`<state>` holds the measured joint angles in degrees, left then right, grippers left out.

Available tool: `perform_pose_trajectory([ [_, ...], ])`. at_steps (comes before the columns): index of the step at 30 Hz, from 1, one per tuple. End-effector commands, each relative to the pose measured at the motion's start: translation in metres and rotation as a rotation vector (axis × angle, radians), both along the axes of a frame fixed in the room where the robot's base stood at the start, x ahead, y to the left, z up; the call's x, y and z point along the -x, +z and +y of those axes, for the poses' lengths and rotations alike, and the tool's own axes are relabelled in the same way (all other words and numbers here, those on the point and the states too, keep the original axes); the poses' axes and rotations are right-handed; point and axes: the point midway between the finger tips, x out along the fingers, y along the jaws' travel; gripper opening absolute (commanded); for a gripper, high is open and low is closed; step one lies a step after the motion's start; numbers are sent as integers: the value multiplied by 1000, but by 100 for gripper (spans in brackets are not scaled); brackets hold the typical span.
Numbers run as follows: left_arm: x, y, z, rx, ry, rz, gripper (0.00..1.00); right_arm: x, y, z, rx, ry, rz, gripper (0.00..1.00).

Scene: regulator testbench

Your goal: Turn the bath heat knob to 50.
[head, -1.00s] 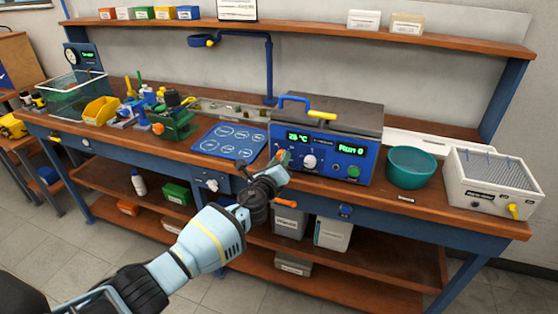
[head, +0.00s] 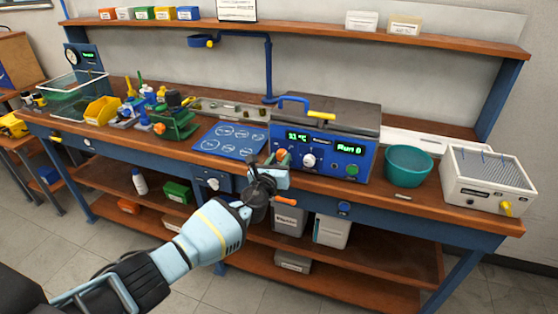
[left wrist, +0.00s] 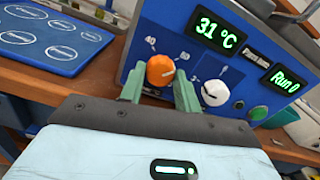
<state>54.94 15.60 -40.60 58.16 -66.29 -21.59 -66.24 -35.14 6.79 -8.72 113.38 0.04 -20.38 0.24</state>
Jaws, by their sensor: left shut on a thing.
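The bath (head: 330,118) is a box with a blue front panel and a dark lid on the bench. Its temperature display (left wrist: 216,32) reads 31 °C in the left wrist view. The orange heat knob (left wrist: 160,70) is at the left of the panel, with a pale pointer line and printed scale numbers around it. My left gripper (left wrist: 158,88) is shut on the orange knob, with one green finger on each side. In the head view, the left gripper (head: 281,159) is at the panel's lower left.
A white knob (left wrist: 214,93) and a green button (left wrist: 258,113) sit right of the orange knob. A second display (left wrist: 284,79) reads Run 0. A blue mat (head: 232,139) lies left of the bath, a teal bowl (head: 409,167) right of it.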

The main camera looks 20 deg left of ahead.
Motion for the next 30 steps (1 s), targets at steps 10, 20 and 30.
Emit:
perform_pose_trajectory([
  [10, 0, 1, 1, 0, 1, -2, 42, 0, 0, 0, 0, 0, 1, 36],
  [20, 0, 0, 0, 1, 0, -1, 54, 0, 0, 1, -3, -3, 1, 36],
  [30, 26, 7, 1, 1, -1, -6, 54, -15, 18, 1, -2, -4, -43, 36],
])
